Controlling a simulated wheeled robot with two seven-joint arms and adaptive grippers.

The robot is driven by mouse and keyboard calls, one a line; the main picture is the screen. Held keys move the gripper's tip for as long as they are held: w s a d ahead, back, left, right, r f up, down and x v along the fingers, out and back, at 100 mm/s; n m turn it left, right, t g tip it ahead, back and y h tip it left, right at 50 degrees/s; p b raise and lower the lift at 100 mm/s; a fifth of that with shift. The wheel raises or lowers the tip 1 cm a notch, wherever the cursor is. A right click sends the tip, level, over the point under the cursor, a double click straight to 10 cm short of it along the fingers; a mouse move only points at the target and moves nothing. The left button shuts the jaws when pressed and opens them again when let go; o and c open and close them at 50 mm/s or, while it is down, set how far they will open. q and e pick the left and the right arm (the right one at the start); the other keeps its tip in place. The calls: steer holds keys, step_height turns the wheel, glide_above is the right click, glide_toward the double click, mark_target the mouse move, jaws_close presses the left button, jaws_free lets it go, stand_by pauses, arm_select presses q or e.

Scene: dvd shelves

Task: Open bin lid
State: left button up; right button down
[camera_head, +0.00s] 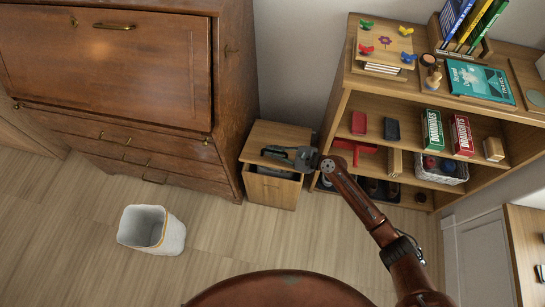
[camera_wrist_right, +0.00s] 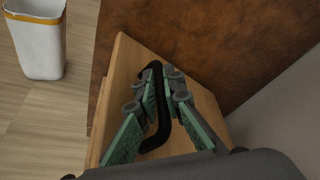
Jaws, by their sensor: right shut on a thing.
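The wooden bin (camera_head: 272,191) stands on the floor between the brown cabinet and the shelf. In the right wrist view the lid (camera_wrist_right: 122,72) carries a black bar handle (camera_wrist_right: 163,122). My right gripper (camera_head: 272,154) is at the lid, its arm reaching in from the lower right. In the wrist view its green-padded fingers (camera_wrist_right: 163,84) are shut on the handle. The fingers hide part of the handle. My left gripper is not in view.
The brown cabinet (camera_head: 115,75) stands close on the left of the bin. The shelf (camera_head: 347,100) with games and boxes is close on the right. An open white wastebasket (camera_head: 135,228) stands on the clear floor to the left.

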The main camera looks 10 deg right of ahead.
steer(key=shift+m+g, duration=0.6)
steer(key=shift+m, duration=0.2)
steer(key=w+r, duration=0.1)
steer(key=w+r+p, duration=0.1)
steer(key=r, duration=0.1)
steer(key=w+d+r+p, duration=0.1)
steer(key=shift+r, duration=0.3)
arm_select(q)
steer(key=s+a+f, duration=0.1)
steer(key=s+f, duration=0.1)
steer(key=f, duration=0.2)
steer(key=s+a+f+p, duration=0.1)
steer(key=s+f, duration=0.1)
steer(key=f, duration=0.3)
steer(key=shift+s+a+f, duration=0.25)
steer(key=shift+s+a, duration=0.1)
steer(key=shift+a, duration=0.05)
arm_select(e)
steer(key=shift+w+d+r+m, duration=0.2)
steer(key=shift+w+r+m, duration=0.1)
steer(key=shift+w+r, duration=0.35)
steer(key=c, duration=2.3)
jaws_free()
